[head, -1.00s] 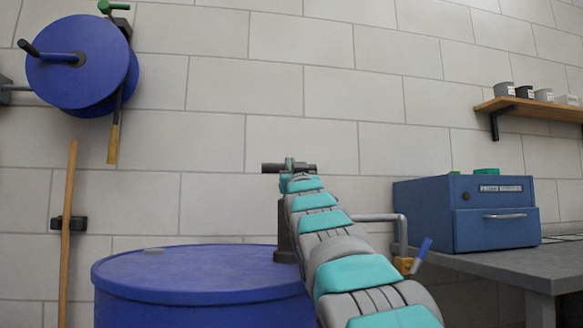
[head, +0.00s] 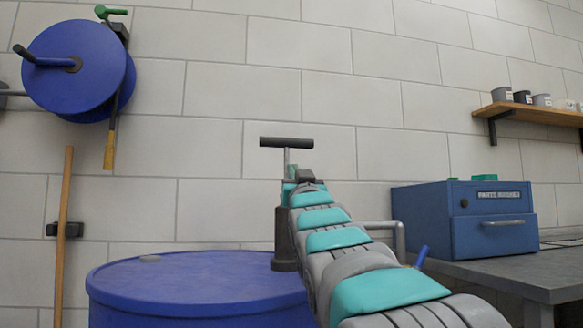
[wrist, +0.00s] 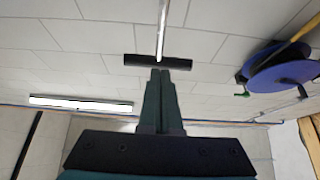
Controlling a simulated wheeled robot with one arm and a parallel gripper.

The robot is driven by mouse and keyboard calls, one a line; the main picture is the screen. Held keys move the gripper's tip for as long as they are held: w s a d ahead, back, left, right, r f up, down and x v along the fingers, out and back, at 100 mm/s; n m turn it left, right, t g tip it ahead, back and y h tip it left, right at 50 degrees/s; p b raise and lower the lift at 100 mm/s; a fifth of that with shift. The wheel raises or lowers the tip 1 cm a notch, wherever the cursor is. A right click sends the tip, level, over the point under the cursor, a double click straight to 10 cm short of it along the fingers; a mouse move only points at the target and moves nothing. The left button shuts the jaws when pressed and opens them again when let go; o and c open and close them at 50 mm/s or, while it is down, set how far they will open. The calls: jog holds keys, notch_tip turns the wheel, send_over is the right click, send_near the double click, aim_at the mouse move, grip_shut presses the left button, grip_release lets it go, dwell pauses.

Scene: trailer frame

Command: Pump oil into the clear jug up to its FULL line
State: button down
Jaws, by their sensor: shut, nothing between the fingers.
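The pump's dark T-handle (head: 286,142) stands raised on a thin bright rod above the dark pump body (head: 285,240) on the blue drum (head: 195,265). My gripper (wrist: 160,72) is shut and empty. In the wrist view its fingertips point at the middle of the handle bar (wrist: 140,61), appearing very close below it; contact cannot be told. The grey outlet pipe (head: 396,236) bends down on the right, with a blue lever (head: 421,256) beside my arm. The clear jug is not visible.
A grey bench (head: 500,274) with a blue box (head: 465,242) is at the right, under a wooden shelf of cans (head: 535,115). A blue hose reel (head: 65,65) hangs on the left wall. A wooden pole (head: 65,220) stands below it.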

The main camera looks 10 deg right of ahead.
jog(key=shift+v, duration=1.4)
